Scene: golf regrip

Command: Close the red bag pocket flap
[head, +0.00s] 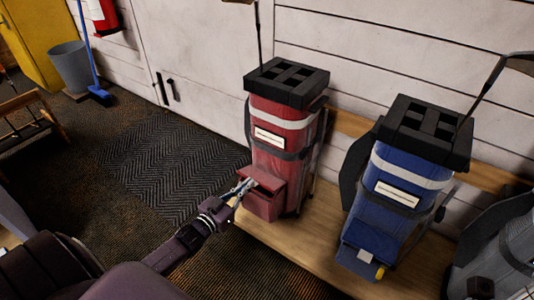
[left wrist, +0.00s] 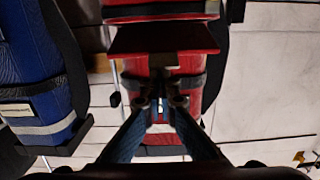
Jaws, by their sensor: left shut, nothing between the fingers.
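The red golf bag (head: 282,130) stands upright on a low wooden platform against the wall. Its pocket flap (head: 262,179) sticks out from the bag's front above the red pocket (head: 263,206). The flap also shows in the left wrist view (left wrist: 165,39), where the bag appears upside down. My left gripper (head: 246,186) is shut and empty, close to the flap's left edge in the head view. In the left wrist view its fingertips (left wrist: 160,103) meet in front of the bag's body; whether they touch it I cannot tell. My right gripper is not in view.
A blue golf bag (head: 395,200) stands to the right on the platform (head: 300,240), with a grey bag (head: 497,255) beyond it. A dark mat (head: 175,165) lies on the clear floor to the left. A grey bin (head: 71,68) stands by the wall.

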